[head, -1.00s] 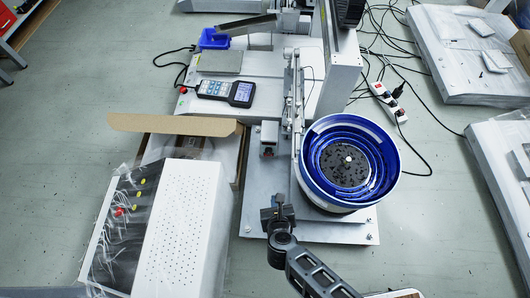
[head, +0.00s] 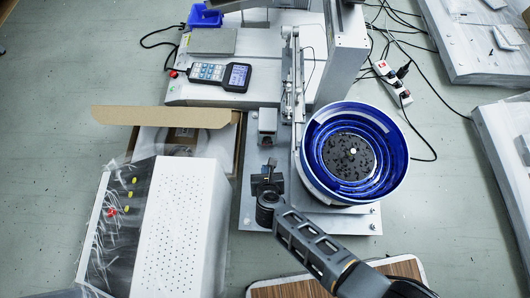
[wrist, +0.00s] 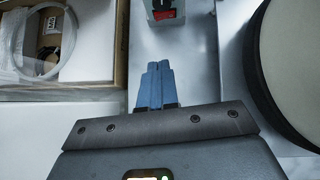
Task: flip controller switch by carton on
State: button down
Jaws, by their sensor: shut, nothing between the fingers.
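The controller is a small grey box (head: 267,122) on the machine's base plate, just right of the open cardboard carton (head: 160,117). In the wrist view the controller (wrist: 163,8) is at the top edge, with a red switch (wrist: 165,15) on its near face. Whether the switch is on or off is too small to tell. My gripper (head: 268,166) is just in front of the controller, apart from it. In the wrist view its blue fingers (wrist: 157,68) are together, empty, and point toward the switch with a gap between.
A blue bowl feeder (head: 355,155) stands close on the right. A white perforated box (head: 180,230) with coloured buttons is at the left, in front of the carton. A handheld pendant (head: 220,75) lies behind. A power strip (head: 393,82) and cables lie on the floor.

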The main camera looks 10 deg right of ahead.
jog(key=b+x, duration=0.6)
jog(key=x, duration=0.3)
jog(key=shift+s+f, duration=0.15)
jog(key=w, duration=0.3)
jog(key=shift+d+b, duration=0.1)
jog(key=shift+b, duration=0.3)
jog(key=shift+w, duration=0.5)
jog(key=shift+r, duration=0.25)
